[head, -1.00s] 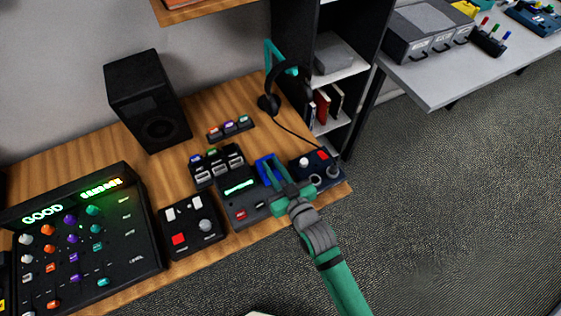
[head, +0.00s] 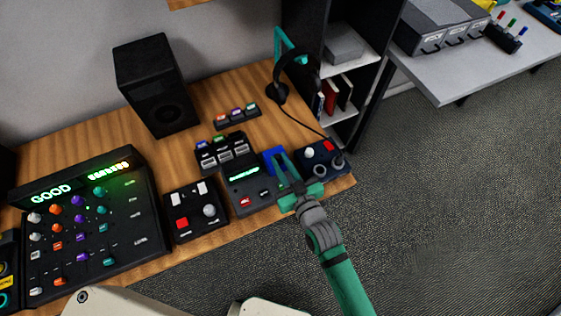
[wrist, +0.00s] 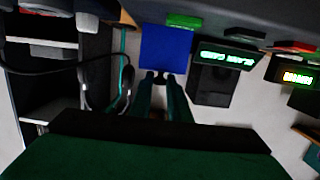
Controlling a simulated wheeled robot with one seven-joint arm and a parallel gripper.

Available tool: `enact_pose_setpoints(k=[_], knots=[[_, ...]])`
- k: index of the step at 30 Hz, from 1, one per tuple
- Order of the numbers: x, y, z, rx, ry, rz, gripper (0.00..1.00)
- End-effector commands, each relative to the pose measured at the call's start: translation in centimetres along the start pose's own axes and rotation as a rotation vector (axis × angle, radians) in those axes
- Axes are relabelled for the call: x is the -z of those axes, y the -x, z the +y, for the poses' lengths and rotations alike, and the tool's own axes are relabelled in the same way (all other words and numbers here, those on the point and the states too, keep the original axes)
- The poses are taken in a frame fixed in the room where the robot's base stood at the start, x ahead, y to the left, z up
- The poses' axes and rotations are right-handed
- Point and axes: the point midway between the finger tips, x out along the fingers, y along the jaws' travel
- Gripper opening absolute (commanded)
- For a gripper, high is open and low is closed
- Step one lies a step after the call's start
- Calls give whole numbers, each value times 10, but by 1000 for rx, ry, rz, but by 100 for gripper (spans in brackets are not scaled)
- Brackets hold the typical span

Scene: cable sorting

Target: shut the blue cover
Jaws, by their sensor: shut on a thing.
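The blue cover (head: 272,156) is on the right side of the dark device with a green-lit display (head: 238,195). It shows as a flat blue square in the wrist view (wrist: 165,46). My gripper (head: 281,161) is at the cover from the front right, its teal fingers partly hiding it in the head view. In the wrist view the fingertips (wrist: 163,78) are close together at the cover's near edge, shut on it. How far the cover is tilted is hard to tell, and what lies under it is hidden.
A navy panel with knobs and a red button (head: 327,147) stands close on the right. A box with a red button (head: 196,212) stands on the left, a row of switches (head: 221,152) behind. A headphone stand (head: 284,42) and a dark shelf are farther back.

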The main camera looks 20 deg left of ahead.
Motion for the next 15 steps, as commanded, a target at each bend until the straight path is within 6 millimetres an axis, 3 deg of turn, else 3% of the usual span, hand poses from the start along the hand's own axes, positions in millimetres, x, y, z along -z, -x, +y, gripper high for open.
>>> enact_pose_setpoints(k=[1, 3, 15], knots=[[-11, 0, -1, 4, -3, -25, 23], [-11, 0, -1, 4, -3, -25, 34], [-11, 8, -1, 3, -2, -26, 34]])
